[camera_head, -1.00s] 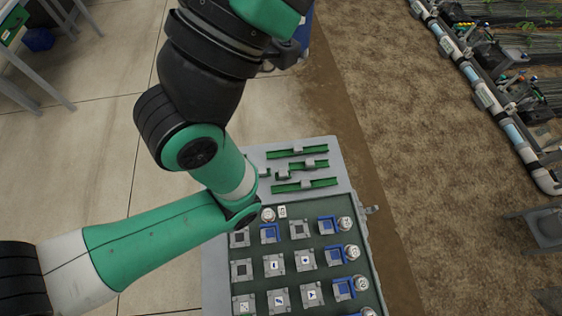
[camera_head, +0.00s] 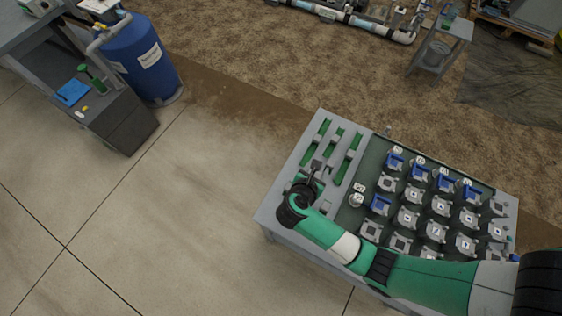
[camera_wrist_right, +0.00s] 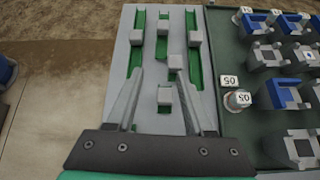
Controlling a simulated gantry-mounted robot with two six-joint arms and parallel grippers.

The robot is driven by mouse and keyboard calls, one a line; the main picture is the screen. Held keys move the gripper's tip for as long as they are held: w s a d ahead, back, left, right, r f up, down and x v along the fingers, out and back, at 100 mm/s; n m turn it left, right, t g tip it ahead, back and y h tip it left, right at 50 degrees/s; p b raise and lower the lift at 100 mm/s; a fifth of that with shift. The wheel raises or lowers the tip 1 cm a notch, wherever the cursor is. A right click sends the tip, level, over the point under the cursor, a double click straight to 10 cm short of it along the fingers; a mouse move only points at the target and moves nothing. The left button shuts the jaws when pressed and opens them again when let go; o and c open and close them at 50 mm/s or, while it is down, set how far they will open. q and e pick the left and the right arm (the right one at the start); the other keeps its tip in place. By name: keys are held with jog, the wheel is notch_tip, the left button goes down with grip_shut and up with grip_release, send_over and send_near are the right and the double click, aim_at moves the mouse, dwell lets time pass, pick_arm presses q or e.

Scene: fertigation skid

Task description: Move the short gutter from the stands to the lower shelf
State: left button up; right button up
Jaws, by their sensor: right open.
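Several green gutter pieces with grey blocks lie side by side on the grey end of the bench: a left one (camera_wrist_right: 136,60), a middle one (camera_wrist_right: 161,50) and a right one (camera_wrist_right: 193,22). I cannot tell surely which is the short gutter. A separate grey block (camera_wrist_right: 165,97) sits nearer my wrist. My right gripper (camera_head: 317,166) is over this end of the bench. In the wrist view its fingers (camera_wrist_right: 161,80) are spread, with nothing held between them. A small grey stand (camera_head: 440,48) with a lower shelf (camera_head: 431,64) is at the upper right. My left gripper is out of view.
A dark green tray (camera_head: 366,178) with several grey and blue fittings fills the rest of the bench. My right forearm crosses its front. A blue tank (camera_head: 140,60) and a grey cabinet (camera_head: 118,118) stand at upper left. White piping (camera_head: 345,18) runs along the back. The left floor is clear.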

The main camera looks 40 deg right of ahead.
aim_at(331, 163)
jog(key=shift+n, duration=0.4)
jog(key=d+f, duration=0.1)
jog(key=f, duration=0.1)
jog(key=s+d+f+b, duration=0.1)
jog(key=d, duration=0.1)
jog(key=d+f+b, duration=0.1)
jog(key=d+f, duration=0.1)
jog(key=shift+s+f, duration=0.3)
jog(key=shift+s, duration=0.1)
jog(key=shift+w+d+f, duration=0.1)
jog(key=shift+w+d, duration=0.1)
jog(key=b+x, duration=0.2)
jog(key=x, duration=0.2)
jog(key=shift+s+d+f, duration=0.1)
jog(key=shift+f, duration=0.25)
jog(key=shift+d+f, duration=0.1)
jog(key=shift+d, duration=0.2)
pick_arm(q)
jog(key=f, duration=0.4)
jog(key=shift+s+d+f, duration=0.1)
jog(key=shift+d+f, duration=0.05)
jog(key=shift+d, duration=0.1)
pick_arm(e)
grip_shut()
